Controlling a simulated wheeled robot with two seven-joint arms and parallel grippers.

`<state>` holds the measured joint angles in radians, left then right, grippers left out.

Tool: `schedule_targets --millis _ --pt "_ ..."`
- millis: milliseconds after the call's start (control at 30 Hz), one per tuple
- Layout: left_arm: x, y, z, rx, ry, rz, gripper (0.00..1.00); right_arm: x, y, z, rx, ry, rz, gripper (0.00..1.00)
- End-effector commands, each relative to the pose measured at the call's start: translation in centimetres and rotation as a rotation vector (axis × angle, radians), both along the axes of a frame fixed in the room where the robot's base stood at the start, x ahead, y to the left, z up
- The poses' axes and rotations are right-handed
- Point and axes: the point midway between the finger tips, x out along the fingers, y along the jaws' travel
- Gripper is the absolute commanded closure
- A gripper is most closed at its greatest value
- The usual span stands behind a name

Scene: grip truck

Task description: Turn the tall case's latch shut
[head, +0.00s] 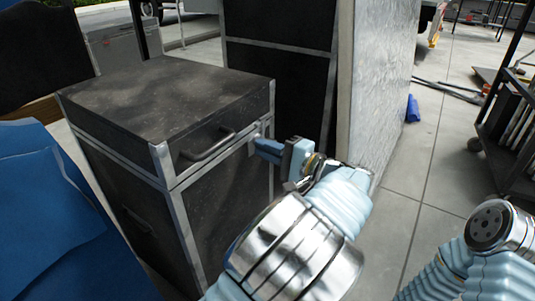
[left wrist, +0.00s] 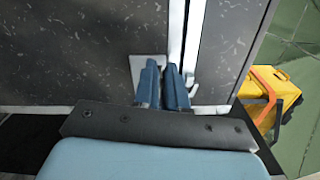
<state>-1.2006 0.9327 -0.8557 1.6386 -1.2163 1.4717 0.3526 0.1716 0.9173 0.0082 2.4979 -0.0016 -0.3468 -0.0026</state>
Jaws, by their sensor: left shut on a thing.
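The black case (head: 222,178) with metal edges stands upright at the left of the head view, its lid down and a bar handle (head: 208,146) on its front. In the left wrist view its speckled face (left wrist: 70,50) fills the upper left. My left gripper (head: 262,148) is at the case's right front edge, near the lid seam. In the left wrist view my left fingers (left wrist: 163,88) are close together against a pale metal latch plate (left wrist: 137,68), shut on the latch, whose gripped part they mostly hide. My right gripper is not in view.
A taller dark case (head: 280,45) and a pale panel (head: 378,80) stand just behind. Blue cloth (head: 50,215) covers the left. A wheeled rack (head: 515,125) stands at the right. A yellow case (left wrist: 278,98) shows in the wrist view.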

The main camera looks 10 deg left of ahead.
Motion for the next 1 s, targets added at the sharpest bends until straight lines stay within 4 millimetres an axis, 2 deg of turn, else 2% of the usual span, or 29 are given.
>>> schedule_targets --millis 33,333,967,1000 --pt "0.0 0.2 -0.4 -0.011 -0.030 0.004 1.00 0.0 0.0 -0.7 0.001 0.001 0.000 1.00" --pt "0.0 0.3 -0.5 -0.062 -0.157 0.005 1.00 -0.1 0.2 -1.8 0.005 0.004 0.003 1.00" --pt "0.0 0.3 -0.5 -0.079 -0.196 0.006 1.00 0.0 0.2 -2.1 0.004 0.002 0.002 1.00" --pt "0.0 0.3 -0.5 -0.079 -0.196 0.006 0.83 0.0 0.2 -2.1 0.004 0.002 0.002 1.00"
